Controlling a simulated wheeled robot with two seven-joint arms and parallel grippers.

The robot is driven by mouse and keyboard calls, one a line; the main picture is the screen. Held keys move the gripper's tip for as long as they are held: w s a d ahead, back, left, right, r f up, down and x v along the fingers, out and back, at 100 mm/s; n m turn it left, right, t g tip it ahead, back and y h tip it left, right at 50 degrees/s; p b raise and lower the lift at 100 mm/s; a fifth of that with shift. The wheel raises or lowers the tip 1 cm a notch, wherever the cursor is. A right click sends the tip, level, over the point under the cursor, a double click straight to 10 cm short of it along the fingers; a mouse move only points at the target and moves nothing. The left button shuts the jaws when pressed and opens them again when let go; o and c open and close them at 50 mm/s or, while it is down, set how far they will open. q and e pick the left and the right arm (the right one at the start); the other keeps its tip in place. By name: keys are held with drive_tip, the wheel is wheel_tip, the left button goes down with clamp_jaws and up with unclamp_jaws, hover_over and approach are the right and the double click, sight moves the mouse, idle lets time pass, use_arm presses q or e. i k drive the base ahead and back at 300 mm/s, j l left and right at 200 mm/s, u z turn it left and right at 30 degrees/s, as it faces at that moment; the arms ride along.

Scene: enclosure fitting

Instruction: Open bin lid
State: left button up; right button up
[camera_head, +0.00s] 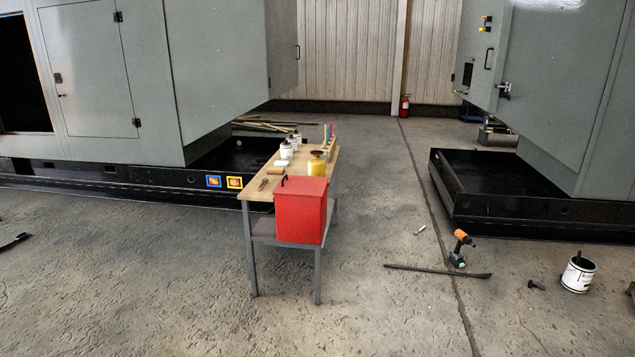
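A red bin (300,218) stands at the near end of a narrow table in the middle of the head view. Its red lid (303,185) looks closed on top. A small black handle shows at the lid's left edge. The inside of the bin is hidden. Neither of my grippers shows in the head view.
The table (268,193) holds white cans, a yellow container (317,165) and small tools. Grey enclosures on black bases stand left and right. An orange drill (461,243), a dark bar (437,271) and a white can (578,274) lie or stand on the right floor. The near floor is mostly clear.

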sight(291, 185)
drive_tip(key=i, duration=2.25)
